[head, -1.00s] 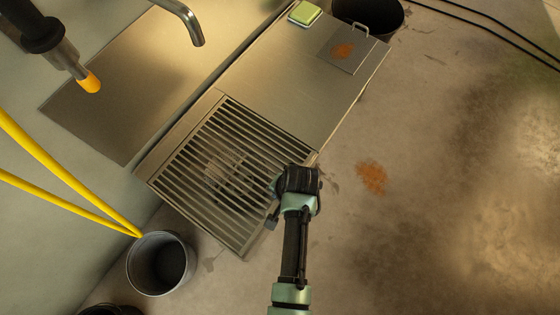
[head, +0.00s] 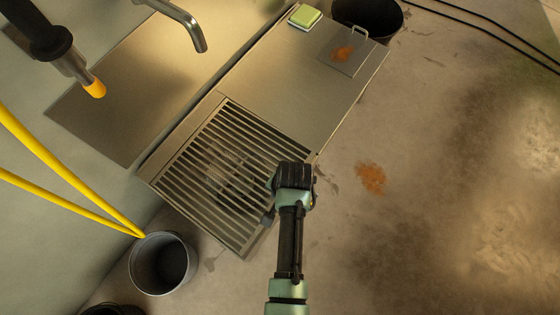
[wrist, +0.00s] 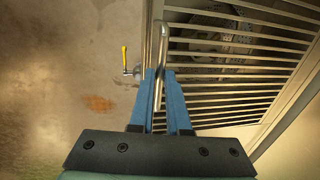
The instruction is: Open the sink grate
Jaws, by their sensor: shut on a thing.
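The sink grate (head: 215,175) is a slatted metal panel set in the steel counter, and it looks down in its frame. It also shows in the wrist view (wrist: 235,85), with a dark sink interior behind the slats. A bent metal bar handle (wrist: 162,40) stands along the grate's edge. My gripper (wrist: 163,76) is shut on this handle, with its blue fingers on either side of it. In the head view my gripper (head: 272,190) is at the grate's right edge, and my wrist hides the handle.
A grey bucket (head: 162,264) stands on the floor below the counter's left end. A small valve with a yellow lever (wrist: 126,60) sticks out beside the grate. A green sponge (head: 305,17) lies on the counter's far end. The floor to the right is open.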

